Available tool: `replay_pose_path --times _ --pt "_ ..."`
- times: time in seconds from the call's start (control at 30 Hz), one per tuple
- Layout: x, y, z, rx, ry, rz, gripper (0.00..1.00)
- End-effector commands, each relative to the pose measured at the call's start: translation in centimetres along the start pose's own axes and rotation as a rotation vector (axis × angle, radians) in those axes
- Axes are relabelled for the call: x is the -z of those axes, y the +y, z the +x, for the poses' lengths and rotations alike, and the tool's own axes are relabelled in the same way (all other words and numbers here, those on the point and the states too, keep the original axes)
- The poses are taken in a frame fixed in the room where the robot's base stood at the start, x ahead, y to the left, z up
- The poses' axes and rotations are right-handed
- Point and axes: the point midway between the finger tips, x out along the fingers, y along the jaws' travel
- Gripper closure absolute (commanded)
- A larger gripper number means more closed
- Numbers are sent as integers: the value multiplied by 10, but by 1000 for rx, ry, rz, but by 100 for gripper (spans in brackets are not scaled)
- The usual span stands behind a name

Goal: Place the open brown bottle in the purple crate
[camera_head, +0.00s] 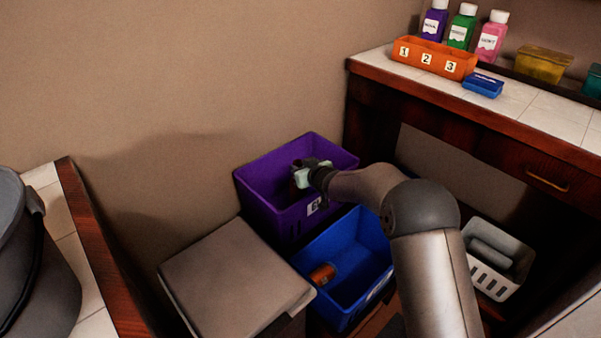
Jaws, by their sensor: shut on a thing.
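The purple crate (272,202) stands on the floor against the back wall, with its open top facing up. My gripper (304,174) is over the crate's opening, near its middle. It is shut on a dark brown thing, the brown bottle (297,165), of which only a small part shows. The gripper hides most of the bottle, so I cannot tell its tilt, its open mouth, or whether it touches the crate.
A blue crate (338,236) adjoins the purple one in front, with an orange-brown item (322,274) lying inside. A grey lidded box (236,278) stands at left, a white basket (490,274) at right. The counter (520,105) edge rises behind right.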

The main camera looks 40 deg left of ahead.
Motion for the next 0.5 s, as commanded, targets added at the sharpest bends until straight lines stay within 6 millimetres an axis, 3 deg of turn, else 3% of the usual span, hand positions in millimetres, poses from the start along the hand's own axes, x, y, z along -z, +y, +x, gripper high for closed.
replay_pose_path --times 0.4,0.43,0.5 --pt "-10 0 4 0 3 0 100" --pt "-10 0 4 0 1 0 69" --pt "-9 0 4 0 1 0 53"
